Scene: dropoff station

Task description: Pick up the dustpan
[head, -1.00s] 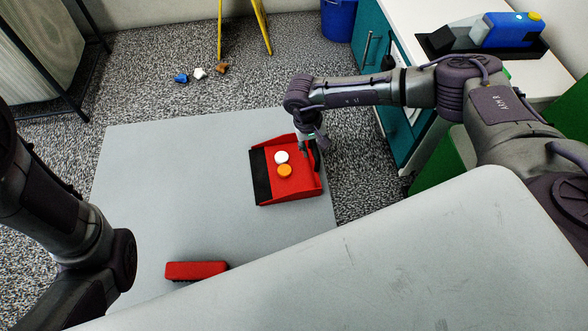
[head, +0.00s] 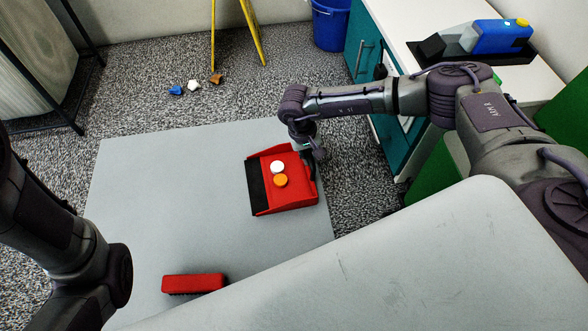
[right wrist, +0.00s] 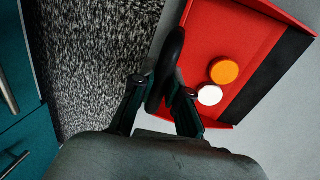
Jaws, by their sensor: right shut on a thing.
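The red dustpan (head: 304,192) with a black front lip lies on the grey table, near its right edge. An orange disc (head: 280,180) and a white disc (head: 277,167) lie in it. My right gripper (head: 312,157) is at the dustpan's right side. In the right wrist view, its fingers (right wrist: 160,98) are shut on the dustpan's black handle (right wrist: 172,55), and the red pan (right wrist: 205,35) shows beyond. I cannot see any gap between pan and table. My left arm is at the left of the head view; its gripper is out of view.
A red brush (head: 193,283) lies on the grey table (head: 160,200) near the front. A teal cabinet (head: 372,50) with a white top stands to the right. Small pieces lie on the carpet by yellow legs (head: 250,30) and a blue bin (head: 331,22). The table's left half is clear.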

